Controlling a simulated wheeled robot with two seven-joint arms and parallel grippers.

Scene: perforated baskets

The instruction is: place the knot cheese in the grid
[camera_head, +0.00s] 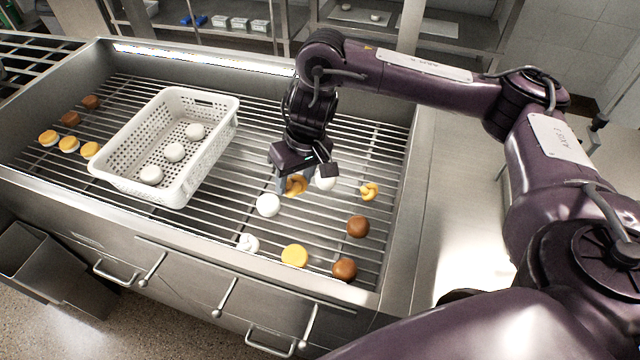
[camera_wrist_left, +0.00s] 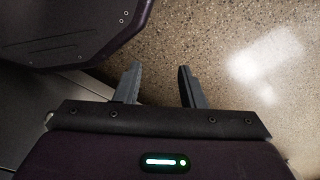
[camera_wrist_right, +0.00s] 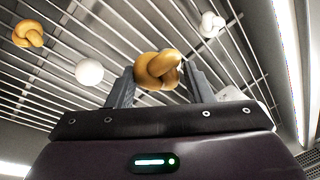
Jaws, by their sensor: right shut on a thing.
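My right gripper (camera_head: 294,190) is shut on a golden knot cheese (camera_wrist_right: 158,70), low over the slatted metal grid (camera_head: 215,215). In the right wrist view the knot sits between the two fingertips (camera_wrist_right: 155,80). A second golden knot (camera_head: 369,191) lies on the slats to the right. A white knot (camera_head: 248,243) lies nearer the front. A white perforated basket (camera_head: 205,170) stands left of the gripper with three white round pieces inside. My left gripper (camera_wrist_left: 158,72) is open and empty above the speckled floor, outside the head view.
Brown balls (camera_head: 357,226) (camera_head: 344,269) and a yellow round piece (camera_head: 294,256) are at the front right. Several yellow and brown pieces (camera_head: 69,144) lie left of the basket. Raised metal walls surround the slats.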

